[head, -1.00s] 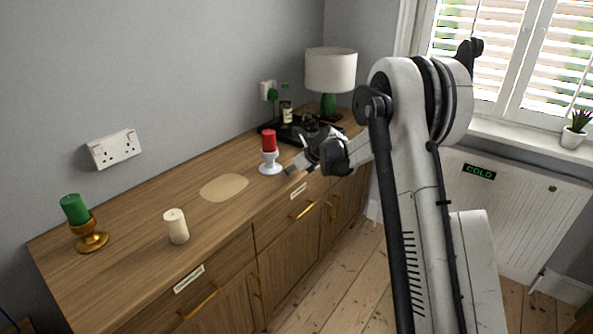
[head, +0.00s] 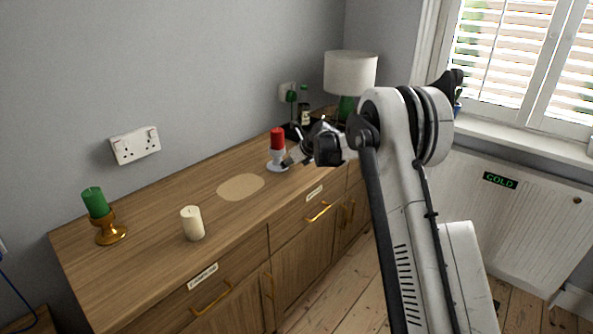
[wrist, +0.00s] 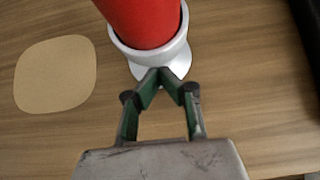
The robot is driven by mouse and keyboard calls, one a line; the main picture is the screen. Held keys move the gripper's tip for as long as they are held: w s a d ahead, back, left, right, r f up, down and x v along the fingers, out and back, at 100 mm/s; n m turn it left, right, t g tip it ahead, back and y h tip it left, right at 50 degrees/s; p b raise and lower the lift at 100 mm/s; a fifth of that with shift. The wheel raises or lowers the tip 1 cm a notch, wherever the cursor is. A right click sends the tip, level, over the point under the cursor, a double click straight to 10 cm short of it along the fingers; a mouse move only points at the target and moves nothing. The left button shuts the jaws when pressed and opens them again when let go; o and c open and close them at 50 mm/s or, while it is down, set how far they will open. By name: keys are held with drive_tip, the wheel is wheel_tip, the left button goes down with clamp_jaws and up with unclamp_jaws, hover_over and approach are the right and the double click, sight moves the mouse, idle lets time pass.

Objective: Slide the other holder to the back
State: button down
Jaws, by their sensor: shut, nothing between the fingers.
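A white holder (head: 277,166) with a red candle (head: 277,139) in it stands upright on the wooden sideboard, to the right of a pale round patch (head: 240,187). A gold holder (head: 110,234) with a green candle (head: 95,202) stands at the sideboard's left end; that candle leans slightly. My gripper (head: 287,161) is beside the white holder, on its right and front side. In the wrist view my gripper (wrist: 160,76) is shut and empty, its tips at or very near the white holder's base (wrist: 176,62). Whether they touch is unclear. The red candle (wrist: 145,18) is cut off above.
A loose cream candle (head: 192,223) stands near the sideboard's front edge, left of the patch. A lamp (head: 350,73) and a bottle (head: 304,107) stand at the right end by a dark tray. The wall with a socket (head: 135,145) bounds the back.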

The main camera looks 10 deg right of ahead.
drive_tip(key=w+a, duration=0.2)
drive_tip(key=w, duration=0.1)
drive_tip(key=w+a, duration=0.2)
drive_tip(key=w, duration=0.1)
drive_tip(key=w+a, duration=0.3)
drive_tip(key=shift+s+f, duration=0.1)
